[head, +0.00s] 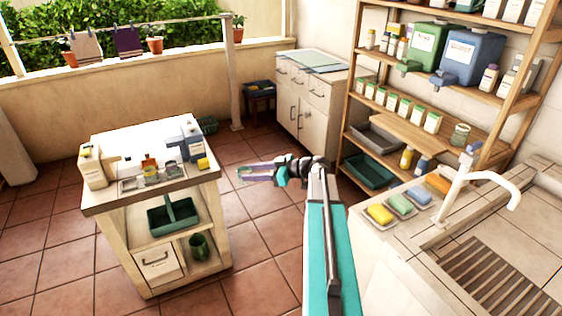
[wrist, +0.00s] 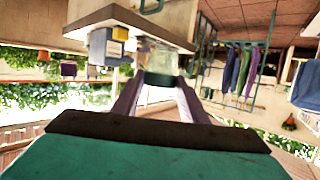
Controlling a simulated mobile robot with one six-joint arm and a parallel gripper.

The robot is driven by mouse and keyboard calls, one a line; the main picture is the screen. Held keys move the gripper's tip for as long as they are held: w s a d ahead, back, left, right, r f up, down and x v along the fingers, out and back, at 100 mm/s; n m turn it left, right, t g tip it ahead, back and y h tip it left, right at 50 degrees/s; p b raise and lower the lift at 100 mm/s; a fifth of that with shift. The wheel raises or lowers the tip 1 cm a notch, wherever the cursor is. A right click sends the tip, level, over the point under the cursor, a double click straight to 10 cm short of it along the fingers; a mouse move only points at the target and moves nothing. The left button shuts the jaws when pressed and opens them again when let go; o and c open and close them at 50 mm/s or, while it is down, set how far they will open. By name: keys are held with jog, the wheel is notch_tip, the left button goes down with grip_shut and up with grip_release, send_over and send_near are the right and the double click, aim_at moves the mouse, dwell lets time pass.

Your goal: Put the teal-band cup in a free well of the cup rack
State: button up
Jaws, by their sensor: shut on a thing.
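My gripper (head: 246,173) is shut on the teal-band cup, out over the floor to the right of the white-topped trolley. In the wrist view the cup (wrist: 159,62) is pale and see-through, with a teal band, between the two purple fingers (wrist: 158,92). In the head view it is small and partly hidden by the fingers. The cup rack (head: 128,186) is a low grey holder near the front edge of the trolley top. Several cups stand in it; which wells are free is too small to tell.
A sink counter (head: 375,245) with soaps is at right. Tiled floor lies open between them.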

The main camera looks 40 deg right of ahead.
jog(key=s+a+f+n+g+y, duration=0.1)
jog(key=s+a, duration=0.1)
jog(key=a, duration=1.2)
jog(key=s+a+f+n+g+y, duration=0.1)
jog(key=s+a+n+g+y, duration=0.1)
jog(key=a, duration=1.3)
jog(key=shift+s+f+n, duration=0.15)
jog(key=shift+f+n, duration=0.1)
jog(key=shift+n, duration=0.05)
jog(key=shift+d, duration=0.1)
